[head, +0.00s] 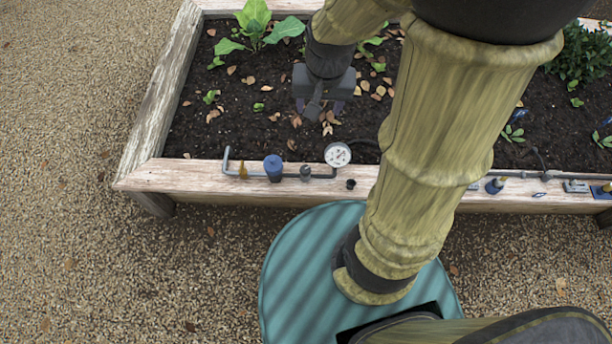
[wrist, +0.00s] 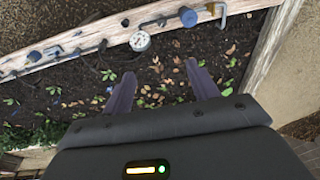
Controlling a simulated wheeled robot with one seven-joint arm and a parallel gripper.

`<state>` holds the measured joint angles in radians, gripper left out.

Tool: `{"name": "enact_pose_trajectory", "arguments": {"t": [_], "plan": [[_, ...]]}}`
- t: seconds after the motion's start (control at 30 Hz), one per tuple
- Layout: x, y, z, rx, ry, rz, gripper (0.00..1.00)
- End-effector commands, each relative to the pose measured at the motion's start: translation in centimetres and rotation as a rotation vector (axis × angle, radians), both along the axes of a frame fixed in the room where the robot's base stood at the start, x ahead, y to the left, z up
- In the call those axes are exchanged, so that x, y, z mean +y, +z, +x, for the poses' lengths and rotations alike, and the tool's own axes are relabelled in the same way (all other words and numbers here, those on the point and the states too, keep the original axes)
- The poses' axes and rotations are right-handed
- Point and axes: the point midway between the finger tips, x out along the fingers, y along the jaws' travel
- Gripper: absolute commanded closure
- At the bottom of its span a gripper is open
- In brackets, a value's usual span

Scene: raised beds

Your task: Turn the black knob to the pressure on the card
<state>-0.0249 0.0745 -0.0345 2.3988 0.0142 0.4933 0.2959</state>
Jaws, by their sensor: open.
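A small black knob (head: 351,184) is on the front plank of the raised bed, just below a round white pressure gauge (head: 338,154). In the wrist view the knob (wrist: 125,22) is near the top, beside the gauge (wrist: 140,40). The gauge's needle and numbers are too small to read. I cannot make out a pressure card in either view. My gripper (head: 318,105) is open and empty above the soil, behind the gauge and apart from the knob. In the wrist view its two fingers (wrist: 160,70) point toward the pipework with leafy soil between them.
A grey pipe with a blue cylinder (head: 273,167) and a grey fitting (head: 305,172) runs along the plank (head: 210,177) left of the gauge. More fittings, including a blue-based one (head: 495,185), lie to the right. A leafy plant (head: 255,25) grows at the back left.

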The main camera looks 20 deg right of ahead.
Motion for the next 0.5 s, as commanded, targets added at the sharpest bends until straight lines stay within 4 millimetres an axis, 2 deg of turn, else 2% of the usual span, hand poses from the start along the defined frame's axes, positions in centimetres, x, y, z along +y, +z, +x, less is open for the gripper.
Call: {"name": "enact_pose_trajectory", "arguments": {"t": [0.03, 0.5], "plan": [[0.0, -2.6, 0.5, 0.004, -0.033, 0.006, 0.41], [-0.2, -13.2, 4.5, 0.068, -0.385, 0.055, 0.41]]}}
